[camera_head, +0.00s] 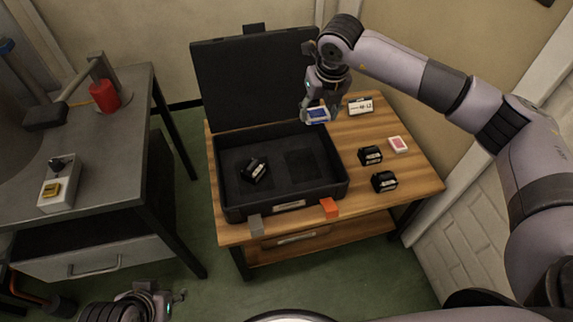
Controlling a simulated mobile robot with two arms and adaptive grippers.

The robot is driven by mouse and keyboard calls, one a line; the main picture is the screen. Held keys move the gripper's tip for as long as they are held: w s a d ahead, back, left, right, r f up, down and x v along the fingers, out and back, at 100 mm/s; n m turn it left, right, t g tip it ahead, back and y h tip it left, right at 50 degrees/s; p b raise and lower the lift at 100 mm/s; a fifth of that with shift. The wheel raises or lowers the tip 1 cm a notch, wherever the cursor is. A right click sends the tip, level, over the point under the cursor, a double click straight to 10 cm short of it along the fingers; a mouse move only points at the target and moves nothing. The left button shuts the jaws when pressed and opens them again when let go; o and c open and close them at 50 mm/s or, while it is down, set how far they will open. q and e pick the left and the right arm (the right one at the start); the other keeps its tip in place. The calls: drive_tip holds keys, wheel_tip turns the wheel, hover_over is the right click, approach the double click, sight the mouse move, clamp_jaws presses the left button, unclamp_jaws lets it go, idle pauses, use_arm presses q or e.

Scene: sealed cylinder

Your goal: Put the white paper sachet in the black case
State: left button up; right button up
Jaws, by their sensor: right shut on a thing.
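The white paper sachet (318,115), with a blue panel on its face, is held in my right gripper (319,108). The gripper is shut on it, above the table behind the case's right rear corner. The black case (232,212) stands open on the wooden table, its lid (250,85) raised at the back. A black block with a white label (253,171) lies in its left part; a dark recess (301,164) on the right looks empty. My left gripper (172,300) is at the bottom left edge, away from the table; its opening is unclear.
Right of the case are two black blocks (370,155) (384,181), a white packet with a red panel (398,144) and a label card (361,106). Grey (255,222) and orange (329,208) pieces sit at the case's front. A grey workbench (110,140) stands left.

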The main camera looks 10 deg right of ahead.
wheel_tip(320, 180, down, 8)
drive_tip(key=b, duration=0.3)
hover_over(311, 162)
drive_tip(key=s, duration=0.1)
wheel_tip(311, 162, down, 6)
wheel_tip(311, 162, down, 4)
drive_tip(key=shift+f+b, duration=0.1)
drive_tip(key=shift+b, duration=0.2)
use_arm(q)
drive_tip(key=w+d+r+t+h, duration=0.3)
drive_tip(key=w+d+r+t, duration=0.2)
drive_tip(key=w+r+t, duration=0.5)
drive_tip(key=w+r, duration=0.1)
drive_tip(key=w, duration=0.3)
drive_tip(key=shift+d+r+m, duration=0.2)
drive_tip(key=shift+r+m, duration=0.05)
drive_tip(key=shift+m, duration=0.05)
drive_tip(key=shift+w, duration=0.1)
use_arm(e)
drive_tip(key=shift+f, duration=0.15)
drive_tip(key=o, duration=0.6)
use_arm(q)
drive_tip(key=shift+w+r+t, duration=0.1)
drive_tip(key=shift+r+t, duration=0.25)
drive_tip(key=shift+t, duration=0.05)
use_arm(e)
drive_tip(key=shift+o, duration=0.4)
